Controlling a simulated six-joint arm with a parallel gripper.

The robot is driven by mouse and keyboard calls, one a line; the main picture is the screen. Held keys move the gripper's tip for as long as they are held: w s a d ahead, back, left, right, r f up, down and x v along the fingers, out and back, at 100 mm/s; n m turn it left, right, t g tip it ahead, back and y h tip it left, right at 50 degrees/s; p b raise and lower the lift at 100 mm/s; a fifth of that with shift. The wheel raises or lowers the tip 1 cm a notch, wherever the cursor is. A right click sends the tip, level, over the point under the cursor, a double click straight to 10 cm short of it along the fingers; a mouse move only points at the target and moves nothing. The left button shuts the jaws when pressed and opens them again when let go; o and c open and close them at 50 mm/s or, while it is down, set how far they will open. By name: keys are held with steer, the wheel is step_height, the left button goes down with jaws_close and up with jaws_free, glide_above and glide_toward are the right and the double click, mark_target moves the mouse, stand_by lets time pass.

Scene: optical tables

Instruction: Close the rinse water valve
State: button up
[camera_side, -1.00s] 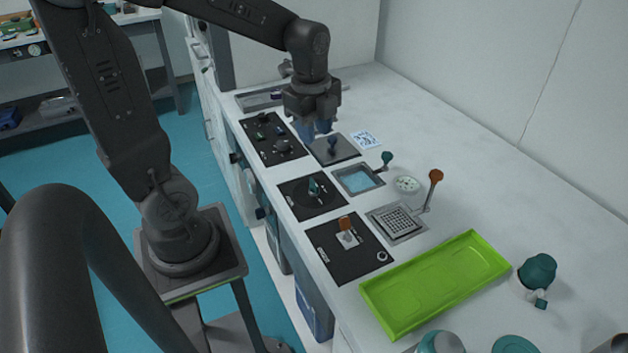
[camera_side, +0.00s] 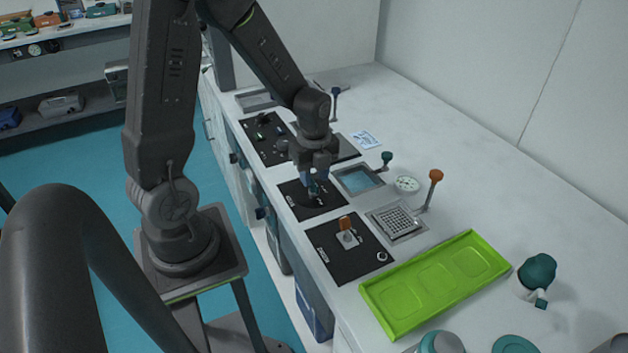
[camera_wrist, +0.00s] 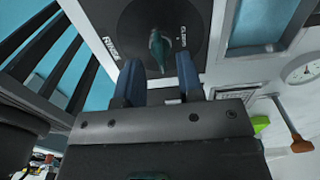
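The rinse water valve is a teal lever handle (camera_wrist: 159,48) on a dark round dial, set in a black panel (camera_wrist: 118,22) with "RINSE" lettering in the wrist view. In the side view this panel (camera_side: 296,206) lies in the middle of the bench's left row, and my gripper partly hides the handle. My gripper (camera_side: 313,178) is above the valve, pointing down. In the wrist view, its two blue fingers (camera_wrist: 159,66) are apart, with the handle showing between and just beyond their tips. I cannot tell whether either finger touches it.
A water-filled basin (camera_side: 357,179) with a teal-knobbed lever (camera_side: 387,158) lies just right of the valve. An orange-handled valve (camera_side: 345,224) and a drain with an upright orange lever (camera_side: 435,178) stand nearer.

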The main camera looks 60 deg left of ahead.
steer(key=shift+f, duration=1.15)
steer(key=shift+c, duration=0.3)
jaws_close()
